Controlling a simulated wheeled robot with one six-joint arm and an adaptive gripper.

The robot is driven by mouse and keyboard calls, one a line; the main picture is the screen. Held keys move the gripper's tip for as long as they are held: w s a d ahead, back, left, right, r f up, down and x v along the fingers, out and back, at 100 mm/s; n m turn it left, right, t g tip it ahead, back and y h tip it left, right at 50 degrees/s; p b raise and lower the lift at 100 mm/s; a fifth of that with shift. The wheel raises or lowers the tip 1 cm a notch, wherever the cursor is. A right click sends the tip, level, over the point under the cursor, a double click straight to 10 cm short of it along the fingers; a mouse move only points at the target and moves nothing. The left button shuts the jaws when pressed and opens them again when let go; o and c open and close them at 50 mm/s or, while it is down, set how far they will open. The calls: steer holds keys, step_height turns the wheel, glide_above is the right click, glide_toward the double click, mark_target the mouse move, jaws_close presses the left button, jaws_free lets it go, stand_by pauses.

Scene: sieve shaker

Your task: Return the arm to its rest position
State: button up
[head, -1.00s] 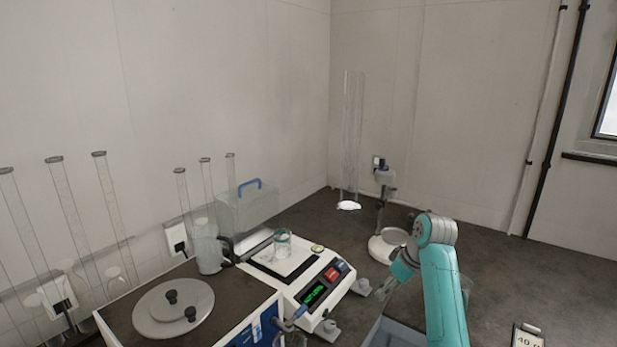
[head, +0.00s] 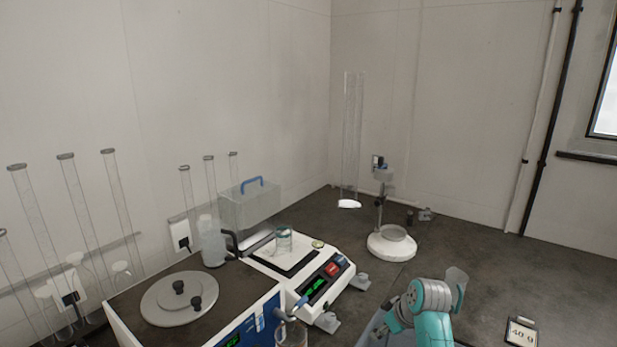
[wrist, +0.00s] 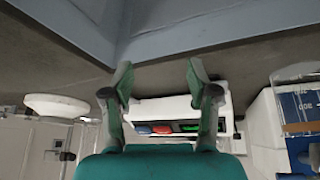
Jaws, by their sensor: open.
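My gripper (wrist: 160,82) is open, with its two fingers apart and nothing between them in the wrist view. My teal and grey arm (head: 432,310) shows low in the head view, right of the balance. The gripper itself is mostly hidden or cut off there. In the wrist view the front of the balance (wrist: 148,108), with its buttons and green display, shows behind the fingers. A grey-blue surface (wrist: 190,32) fills the top of that view.
The white balance (head: 338,280) holds a glass beaker (head: 283,240). The shaker (head: 240,285) with a round lid stands at left. A white round-based stand (head: 392,246) is behind my arm. A small display marked 40 (head: 521,332) lies at right. The dark counter between is mostly clear.

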steer(key=s+a+f+m+t+h, duration=0.1)
steer(key=s+a+f+m+t, duration=0.15)
steer(key=s+f, duration=1.7)
steer(key=s+m+t+h, duration=0.1)
steer(key=s+m+t, duration=0.15)
steer(key=s, duration=1.45)
steer(key=s+r+m+t, duration=0.1)
steer(key=s+r+t, duration=0.4)
steer(key=s+r, duration=1.6)
steer(key=shift+s+d+r+h, duration=0.2)
steer(key=shift+s+r+h, duration=0.15)
steer(key=shift+s, duration=0.8)
steer(key=shift+w+m, duration=0.1)
steer(key=shift+m, duration=0.2)
